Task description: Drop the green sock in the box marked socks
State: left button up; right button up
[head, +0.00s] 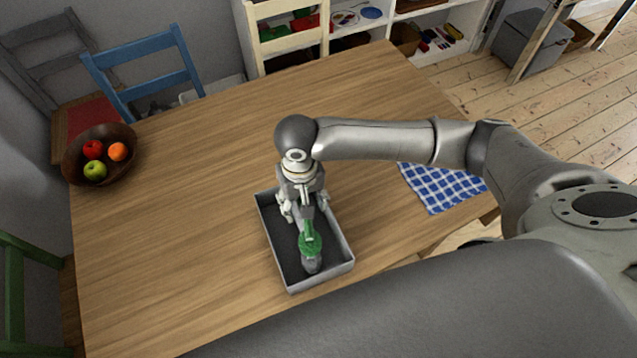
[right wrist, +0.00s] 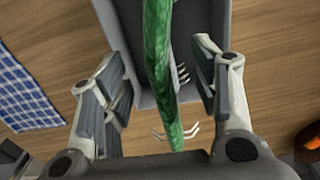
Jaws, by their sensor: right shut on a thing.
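A long, narrow green thing, taken as the green sock (head: 310,243), hangs at my right gripper (head: 304,210), over or in an open grey box (head: 346,263). Its lower end looks grey. In the right wrist view the sock (right wrist: 158,50) runs down between the fingers of the right gripper (right wrist: 160,88), which is shut on it. The grey box (right wrist: 219,20) lies below it there. I cannot see a label on the box, nor tell whether the sock touches its floor. My left gripper is not in view.
The box stands on a wooden table (head: 180,230) near its front edge. A blue checked cloth (head: 440,186) lies to the right. A brown fruit bowl (head: 72,168) stands at the far left. The table between bowl and box is clear. Chairs and a white shelf stand behind.

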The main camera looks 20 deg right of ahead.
jog(key=shift+s, duration=0.1)
jog(key=shift+f, duration=0.15)
notch_tip(320, 180, down, 5)
jog(key=b, duration=0.6)
jog(key=shift+a+b, duration=0.1)
jog(key=shift+b, duration=0.3)
jog(key=shift+f, duration=1.4)
jog(key=o, duration=0.9)
